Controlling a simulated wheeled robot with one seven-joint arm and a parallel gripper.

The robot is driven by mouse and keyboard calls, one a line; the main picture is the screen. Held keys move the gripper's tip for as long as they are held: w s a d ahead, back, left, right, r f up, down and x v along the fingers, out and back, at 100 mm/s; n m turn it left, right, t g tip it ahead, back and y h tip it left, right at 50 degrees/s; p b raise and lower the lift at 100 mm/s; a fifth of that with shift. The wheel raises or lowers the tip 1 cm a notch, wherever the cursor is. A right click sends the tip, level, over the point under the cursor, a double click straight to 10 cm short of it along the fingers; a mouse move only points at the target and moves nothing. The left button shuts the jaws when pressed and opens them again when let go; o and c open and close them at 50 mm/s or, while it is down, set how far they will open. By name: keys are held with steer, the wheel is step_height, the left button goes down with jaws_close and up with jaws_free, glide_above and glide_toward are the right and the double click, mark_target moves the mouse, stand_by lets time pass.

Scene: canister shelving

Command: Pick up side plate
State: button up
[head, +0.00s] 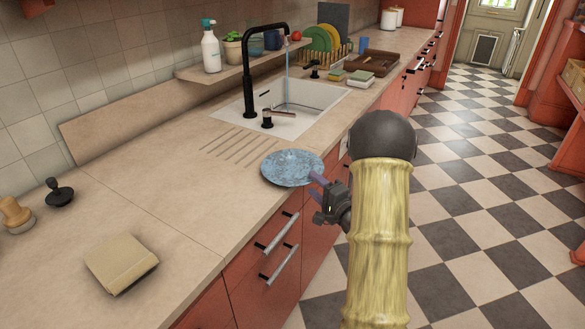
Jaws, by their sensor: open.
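A blue-grey speckled side plate (290,167) lies flat on the beige countertop near its front edge, just in front of the drainer grooves by the sink. My gripper (314,184) is at the plate's right front edge, over the edge of the counter. Its jaws are open. One purple-grey finger shows close to the plate's rim. I cannot tell whether the rim is between the fingers or whether they touch it. Part of the gripper is hidden by my arm.
A white sink (305,95) with a black faucet (250,75) is behind the plate. A folded beige cloth or block (121,263) and a black stamp-like object (60,192) are on the left counter. Drawer handles (277,233) stick out below. The checkered floor (465,200) is clear at right.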

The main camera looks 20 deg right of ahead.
mark_target(309, 179)
steer(key=x, duration=0.4)
steer(key=shift+d, duration=0.1)
steer(key=shift+c, duration=0.3)
jaws_close()
